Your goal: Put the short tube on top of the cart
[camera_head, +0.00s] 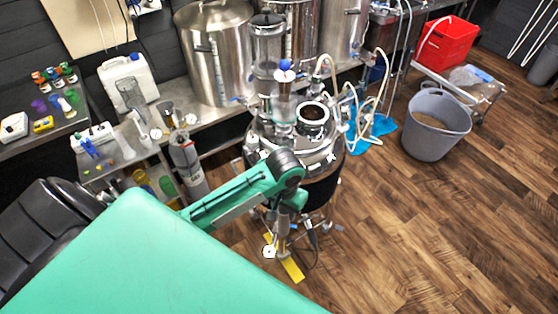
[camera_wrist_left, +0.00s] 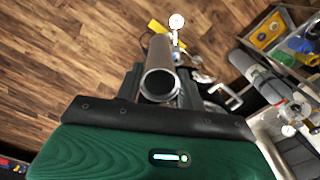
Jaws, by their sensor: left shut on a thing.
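My left gripper (camera_wrist_left: 160,92) is shut on the short tube (camera_wrist_left: 161,82), a shiny metal tube with its round open end towards the wrist camera. It is held over the wooden floor. In the head view my left arm reaches across the middle, and the gripper (camera_head: 284,222) hangs low in front of the steel vessel; the tube is hard to make out there. A small steel cart (camera_head: 128,152) with bottles and small items on top stands left of the vessel, apart from the gripper. My right gripper is not in view.
A steel vessel (camera_head: 325,158) with hoses stands just behind my arm. A grey cylinder (camera_head: 187,165) stands beside the cart. A yellow piece (camera_head: 292,271) lies low near the gripper. A grey bucket (camera_head: 437,125) and red crate (camera_head: 447,42) are at right. The floor at lower right is clear.

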